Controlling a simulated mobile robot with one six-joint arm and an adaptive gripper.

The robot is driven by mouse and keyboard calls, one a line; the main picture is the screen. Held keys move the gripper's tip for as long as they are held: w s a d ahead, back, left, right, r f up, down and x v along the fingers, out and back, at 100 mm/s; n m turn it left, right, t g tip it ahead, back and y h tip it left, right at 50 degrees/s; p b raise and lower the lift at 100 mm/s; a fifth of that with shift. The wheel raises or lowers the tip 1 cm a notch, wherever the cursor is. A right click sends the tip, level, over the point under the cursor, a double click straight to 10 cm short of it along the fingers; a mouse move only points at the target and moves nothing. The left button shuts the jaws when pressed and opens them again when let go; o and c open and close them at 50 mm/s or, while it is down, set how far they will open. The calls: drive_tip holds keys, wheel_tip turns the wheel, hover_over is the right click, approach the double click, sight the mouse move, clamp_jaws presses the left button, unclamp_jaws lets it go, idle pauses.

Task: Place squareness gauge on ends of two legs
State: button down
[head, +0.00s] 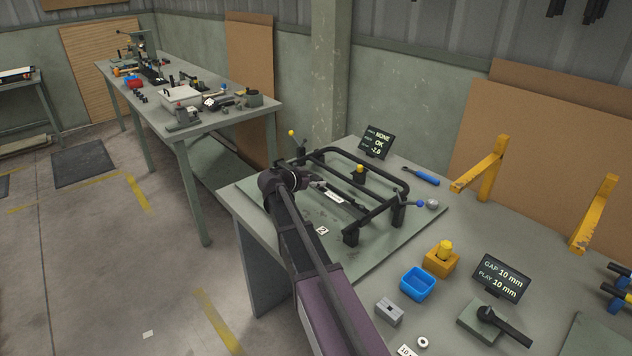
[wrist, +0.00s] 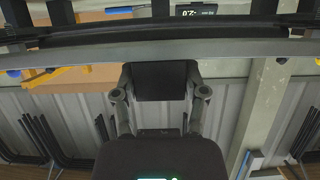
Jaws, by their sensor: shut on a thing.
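My gripper (head: 312,181) is over the left part of the black tubular lounger frame (head: 406,186) on the bench. In the wrist view my gripper (wrist: 160,68) is shut on a long grey bar (wrist: 240,50), which I take to be the squareness gauge. The bar spans almost the whole width of that view, close along a dark tube (wrist: 120,35). I cannot tell whether the bar touches the tube or the leg ends. In the head view my arm and the frame hide most of the gauge.
A display (head: 376,142) behind the frame reads NONE, OK, -2.0. A yellow-knobbed block (head: 441,262), a blue bin (head: 418,284) and a second display (head: 501,278) stand at right. Yellow brackets (head: 490,170) rise at the back. Black clamps and knobs surround the frame.

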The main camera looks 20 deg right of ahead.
drive_tip(key=shift+c, duration=0.6)
unclamp_jaws()
drive_tip(key=shift+r, duration=0.15)
drive_tip(key=shift+r+p, duration=0.45)
drive_tip(key=shift+p, duration=0.2)
drive_tip(key=shift+s+a+r, duration=0.1)
drive_tip(key=shift+a+r, duration=0.15)
drive_tip(key=shift+a, duration=0.05)
drive_tip(key=p+v, duration=0.4)
drive_tip(key=v, duration=0.7)
drive_tip(key=shift+a+f, duration=0.1)
